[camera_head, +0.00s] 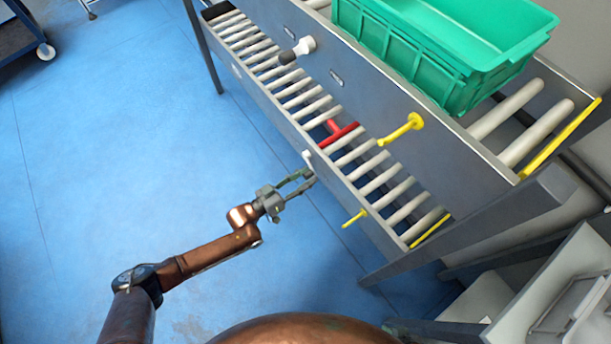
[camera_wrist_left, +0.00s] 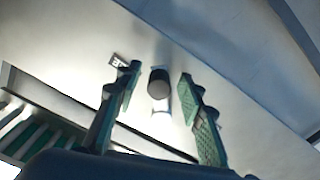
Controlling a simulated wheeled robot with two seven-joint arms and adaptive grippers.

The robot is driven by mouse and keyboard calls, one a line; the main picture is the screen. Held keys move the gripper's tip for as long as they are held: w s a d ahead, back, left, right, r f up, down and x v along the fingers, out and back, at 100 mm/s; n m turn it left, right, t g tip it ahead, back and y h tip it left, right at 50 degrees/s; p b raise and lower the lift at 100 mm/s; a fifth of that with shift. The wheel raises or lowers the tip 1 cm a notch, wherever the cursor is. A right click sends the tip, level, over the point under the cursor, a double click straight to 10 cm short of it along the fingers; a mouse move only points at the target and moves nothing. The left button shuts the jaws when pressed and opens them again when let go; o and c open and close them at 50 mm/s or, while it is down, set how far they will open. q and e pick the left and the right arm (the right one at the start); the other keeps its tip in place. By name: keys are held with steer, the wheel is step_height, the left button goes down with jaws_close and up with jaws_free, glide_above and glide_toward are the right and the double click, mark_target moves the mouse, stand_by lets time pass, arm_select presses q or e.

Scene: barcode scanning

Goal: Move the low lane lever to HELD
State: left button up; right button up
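The low lane lever shows as a small white piece (camera_head: 307,156) on the side rail of the lower roller lane, just beyond my left gripper. My left gripper (camera_head: 308,178) is open, its two fingers pointing at that rail. In the left wrist view, a dark round lever end (camera_wrist_left: 158,84) with a pale stem lies between the open fingers (camera_wrist_left: 160,76), with gaps on both sides. I cannot tell how deep it sits between them. A small label (camera_wrist_left: 118,61) is on the rail, partly behind one finger; its text is unreadable. My right gripper is not in view.
A red stop (camera_head: 341,134) stands among the lower lane's rollers. The upper lane has its own black-tipped white lever (camera_head: 297,50) and a green crate (camera_head: 430,75). Yellow handles stick out from the upper (camera_head: 401,130) and lower (camera_head: 354,218) rails.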

arm_select(q)
steer(key=shift+c, duration=0.3)
jaws_close()
stand_by(0.4)
